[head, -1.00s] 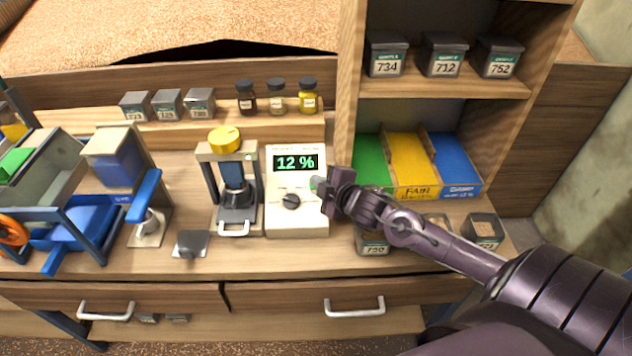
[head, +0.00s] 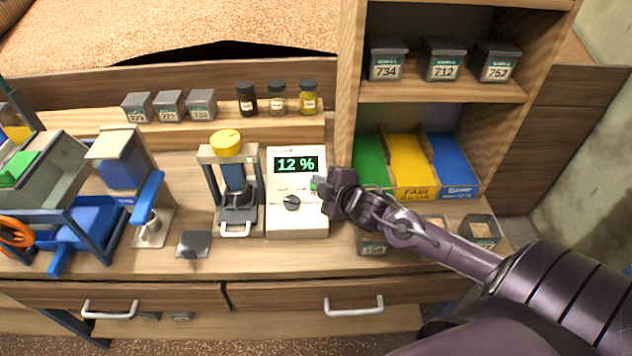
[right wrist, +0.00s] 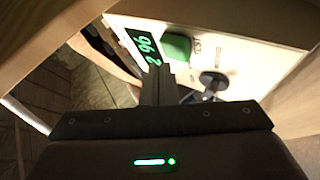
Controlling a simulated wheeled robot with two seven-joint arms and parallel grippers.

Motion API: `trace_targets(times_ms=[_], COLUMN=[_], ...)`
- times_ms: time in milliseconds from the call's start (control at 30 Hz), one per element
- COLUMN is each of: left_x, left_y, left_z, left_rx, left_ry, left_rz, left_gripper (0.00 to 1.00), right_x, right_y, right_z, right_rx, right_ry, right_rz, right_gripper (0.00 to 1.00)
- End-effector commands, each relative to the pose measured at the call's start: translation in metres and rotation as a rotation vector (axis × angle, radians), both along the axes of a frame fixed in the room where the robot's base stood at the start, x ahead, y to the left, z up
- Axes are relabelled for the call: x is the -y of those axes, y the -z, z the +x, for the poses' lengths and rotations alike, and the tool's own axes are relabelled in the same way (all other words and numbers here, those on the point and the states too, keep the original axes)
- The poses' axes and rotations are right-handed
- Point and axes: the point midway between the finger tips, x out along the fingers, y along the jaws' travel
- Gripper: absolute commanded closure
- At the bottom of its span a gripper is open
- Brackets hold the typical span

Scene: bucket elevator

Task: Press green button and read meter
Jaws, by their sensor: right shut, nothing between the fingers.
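The white meter (head: 297,222) stands on the bench in the head view, left of the tall shelf. My left gripper is not in view.
The shelf post (head: 346,100) and coloured bins (head: 410,172) are behind my right arm. Small bottles (head: 277,98) stand behind the meter.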

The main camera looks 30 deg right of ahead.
Motion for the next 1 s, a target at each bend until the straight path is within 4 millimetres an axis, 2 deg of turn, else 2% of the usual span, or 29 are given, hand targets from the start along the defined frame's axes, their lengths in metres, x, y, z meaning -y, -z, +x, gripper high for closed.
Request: trace_targets(times_ms=[167, 600, 1000], left_x=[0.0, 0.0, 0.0], left_y=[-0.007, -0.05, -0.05], left_z=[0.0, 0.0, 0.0], left_rx=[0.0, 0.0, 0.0], left_ry=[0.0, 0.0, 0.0], left_rz=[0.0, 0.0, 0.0], left_gripper=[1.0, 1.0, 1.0], right_x=[-0.001, -0.011, -0.012], right_y=[-0.006, -0.045, -0.045], right_z=[-0.002, -0.018, -0.019], right_rx=[0.0, 0.0, 0.0], right_ry=[0.0, -0.001, -0.001], right_rz=[0.001, 0.001, 0.0], right_gripper=[1.0, 1.0, 1.0])
